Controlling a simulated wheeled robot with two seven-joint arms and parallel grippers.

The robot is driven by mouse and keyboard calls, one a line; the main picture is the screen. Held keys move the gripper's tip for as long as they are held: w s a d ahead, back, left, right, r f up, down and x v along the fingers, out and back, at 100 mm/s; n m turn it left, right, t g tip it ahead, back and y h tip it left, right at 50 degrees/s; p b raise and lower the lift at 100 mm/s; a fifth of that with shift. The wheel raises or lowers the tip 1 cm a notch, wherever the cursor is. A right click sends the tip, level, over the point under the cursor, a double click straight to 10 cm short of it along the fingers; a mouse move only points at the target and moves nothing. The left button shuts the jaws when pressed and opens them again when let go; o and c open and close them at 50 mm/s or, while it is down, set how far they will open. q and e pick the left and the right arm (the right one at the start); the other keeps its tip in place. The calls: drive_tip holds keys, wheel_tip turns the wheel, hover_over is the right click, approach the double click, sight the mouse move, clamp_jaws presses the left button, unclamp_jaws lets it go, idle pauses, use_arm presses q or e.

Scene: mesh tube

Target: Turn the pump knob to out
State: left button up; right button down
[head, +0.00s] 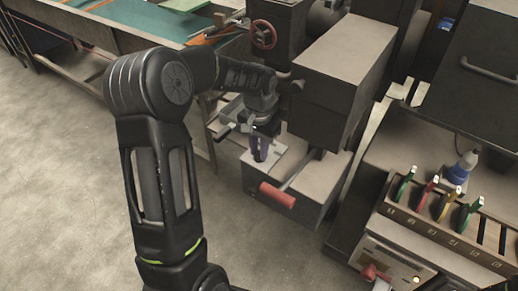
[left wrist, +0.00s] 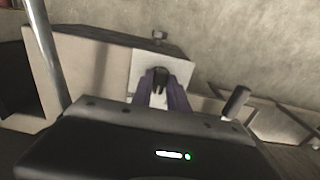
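My left gripper (head: 260,158) points down at a pale plate (head: 283,160) on top of a grey machine box. In the left wrist view its two purple fingers (left wrist: 160,82) stand apart on either side of a small dark knob-like part (left wrist: 158,75) on the white plate (left wrist: 143,66). I take this part for the pump knob. I cannot tell whether the fingers touch it, and no "out" marking is readable. In the head view the gripper hides the knob. My right gripper is in neither view.
A red-handled lever (head: 277,195) juts from the box front. A tall grey machine block (head: 335,65) stands close to the gripper's right. A red handwheel (head: 263,35) is behind. A rack (head: 432,230) with colored tools is at right. Open floor lies at the lower left.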

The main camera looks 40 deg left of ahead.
use_arm(q)
clamp_jaws()
drive_tip(key=shift+m, duration=0.4)
drive_tip(key=m, duration=0.4)
drive_tip(key=shift+a, duration=0.1)
drive_tip(key=m, duration=0.5)
drive_tip(key=shift+w, duration=0.1)
idle(0.5)
drive_tip(key=shift+o, duration=2)
unclamp_jaws()
